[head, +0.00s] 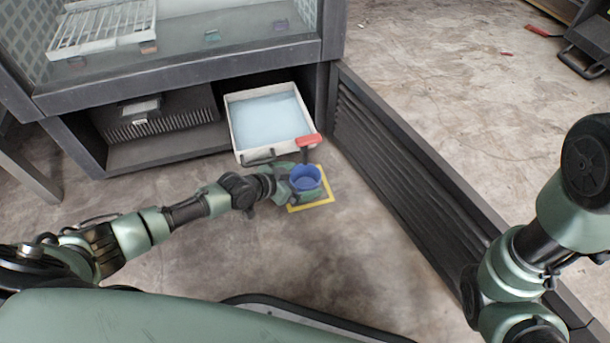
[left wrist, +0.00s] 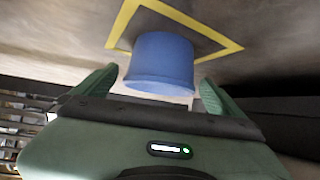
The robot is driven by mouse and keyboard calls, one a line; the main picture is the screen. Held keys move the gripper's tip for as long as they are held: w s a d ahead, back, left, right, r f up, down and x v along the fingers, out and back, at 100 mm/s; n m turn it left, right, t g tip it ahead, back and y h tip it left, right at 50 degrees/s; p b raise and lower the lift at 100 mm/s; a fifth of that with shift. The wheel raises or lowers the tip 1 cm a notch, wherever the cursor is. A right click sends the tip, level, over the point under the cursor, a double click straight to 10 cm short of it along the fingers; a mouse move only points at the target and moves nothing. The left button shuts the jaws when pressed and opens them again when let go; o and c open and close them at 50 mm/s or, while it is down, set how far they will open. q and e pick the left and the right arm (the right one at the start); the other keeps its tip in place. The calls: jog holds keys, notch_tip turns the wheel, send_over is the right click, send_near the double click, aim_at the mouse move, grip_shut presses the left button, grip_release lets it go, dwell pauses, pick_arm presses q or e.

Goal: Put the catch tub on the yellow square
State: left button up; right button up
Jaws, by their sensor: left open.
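The catch tub is a blue, round, open-topped tub (head: 306,179) on the floor by the open lower bay. It stands within the yellow square outline (head: 329,192), part of which the tub and my gripper hide in the head view. In the left wrist view the tub (left wrist: 162,62) is between my two green fingers, with the yellow outline (left wrist: 225,47) around it. My left gripper (head: 298,181) is open, low at the tub, with a finger on either side and gaps visible. My right arm shows at the right; its gripper is out of view.
A dark slatted panel (head: 400,160) bounds the right. The floor in front of the tub is clear.

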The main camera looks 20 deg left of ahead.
pick_arm(q)
jog(key=s+a+p, duration=0.1)
jog(key=s+a, duration=0.1)
jog(key=s, duration=0.1)
jog(key=s+a+p, duration=0.1)
jog(key=s+a, duration=0.1)
jog(key=s, duration=0.1)
jog(key=s+a+p, duration=0.2)
jog(key=s, duration=0.1)
jog(key=shift+s+r, duration=0.2)
jog(key=shift+r, duration=0.2)
jog(key=shift+s+a, duration=0.45)
jog(key=shift+s, duration=0.25)
jog(key=shift+f, duration=0.1)
